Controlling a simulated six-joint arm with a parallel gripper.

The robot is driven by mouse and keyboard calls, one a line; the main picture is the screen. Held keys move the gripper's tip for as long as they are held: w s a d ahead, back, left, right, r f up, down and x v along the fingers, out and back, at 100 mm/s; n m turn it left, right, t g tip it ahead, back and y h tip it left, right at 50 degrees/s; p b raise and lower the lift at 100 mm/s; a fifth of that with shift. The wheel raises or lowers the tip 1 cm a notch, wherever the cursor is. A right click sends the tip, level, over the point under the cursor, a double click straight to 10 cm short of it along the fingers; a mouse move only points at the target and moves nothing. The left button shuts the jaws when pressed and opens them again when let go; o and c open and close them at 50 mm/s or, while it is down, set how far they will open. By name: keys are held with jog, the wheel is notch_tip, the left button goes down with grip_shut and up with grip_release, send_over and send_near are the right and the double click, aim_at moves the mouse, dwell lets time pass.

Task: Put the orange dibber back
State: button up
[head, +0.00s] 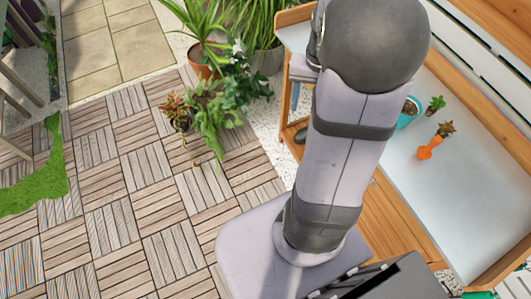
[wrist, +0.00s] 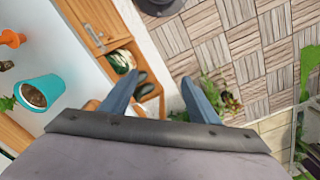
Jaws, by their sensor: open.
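An orange piece, likely the same object, shows at the left edge of the wrist view (wrist: 12,38), partly cut off. My gripper (wrist: 160,76) is open and empty, its two blue-grey fingers apart. It is away from the orange object and points past the bench's front toward the floor. In the head view my arm hides most of it.
A turquoise pot (wrist: 40,93) with brown fill stands on the bench near the orange object. Small green plants (head: 436,105) are beside it. A wooden shelf (wrist: 150,90) below holds dark objects. Potted plants (head: 205,65) stand on the tiled deck, which is otherwise largely clear.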

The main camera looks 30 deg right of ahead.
jog(key=s+a+f+n, duration=0.1)
jog(key=s+a+n, duration=0.2)
jog(key=a, duration=0.6)
jog(key=s+a+f+n, duration=0.2)
jog(key=s+a+n, duration=0.1)
jog(key=a, duration=0.6)
jog(key=shift+a+f+n, duration=0.15)
jog(key=shift+a+n, duration=0.1)
jog(key=shift+n, duration=0.35)
jog(key=shift+s, duration=0.1)
